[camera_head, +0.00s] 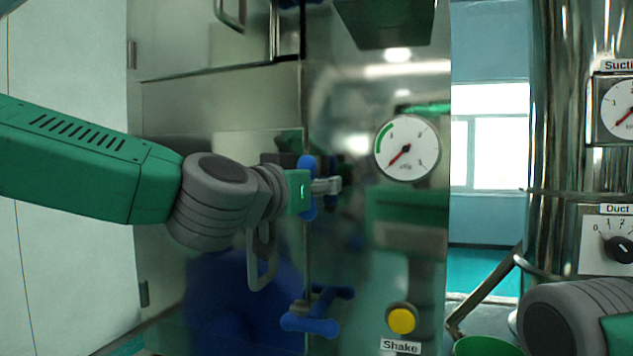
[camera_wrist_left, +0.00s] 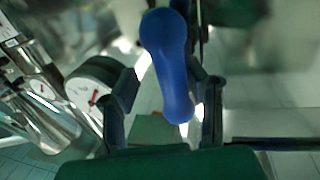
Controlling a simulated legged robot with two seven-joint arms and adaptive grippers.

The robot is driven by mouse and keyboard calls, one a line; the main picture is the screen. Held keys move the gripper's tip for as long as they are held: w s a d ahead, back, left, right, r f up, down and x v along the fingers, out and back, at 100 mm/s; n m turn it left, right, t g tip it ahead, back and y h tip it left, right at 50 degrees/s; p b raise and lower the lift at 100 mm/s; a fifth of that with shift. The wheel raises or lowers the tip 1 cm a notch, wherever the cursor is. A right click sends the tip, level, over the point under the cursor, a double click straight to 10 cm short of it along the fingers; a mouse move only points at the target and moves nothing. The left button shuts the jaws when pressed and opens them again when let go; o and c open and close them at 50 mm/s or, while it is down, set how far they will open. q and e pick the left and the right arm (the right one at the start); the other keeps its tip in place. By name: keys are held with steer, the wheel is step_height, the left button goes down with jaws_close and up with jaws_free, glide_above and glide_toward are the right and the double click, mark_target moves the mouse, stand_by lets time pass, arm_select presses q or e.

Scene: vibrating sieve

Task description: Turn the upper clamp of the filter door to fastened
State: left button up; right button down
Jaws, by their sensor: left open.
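The upper clamp has a blue handle (camera_head: 307,163) that stands roughly upright at the edge of the metal filter door (camera_head: 215,110). My left gripper (camera_head: 328,186) is at this handle and hides its middle. In the left wrist view the blue handle (camera_wrist_left: 165,50) lies between the two spread fingers of my left gripper (camera_wrist_left: 168,95), with gaps visible on both sides. The handle's tilt in depth and its mount are hard to tell. My right gripper is out of view.
A lower clamp with blue handles (camera_head: 310,324) sits below, its handles lying roughly sideways. A door handle (camera_head: 260,262) hangs just below my left wrist. A pressure gauge (camera_head: 407,148) and a yellow Shake button (camera_head: 402,319) are to the right. A steel column (camera_head: 563,120) stands far right.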

arm_select(q)
steer(key=shift+a, duration=1.15)
steer(key=c, duration=0.6)
jaws_close()
steer(key=shift+d+r, duration=0.1)
steer(key=shift+d, duration=0.45)
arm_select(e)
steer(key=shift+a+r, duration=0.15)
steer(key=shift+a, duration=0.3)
arm_select(q)
steer(key=shift+w+a, duration=0.1)
steer(key=shift+a, duration=0.05)
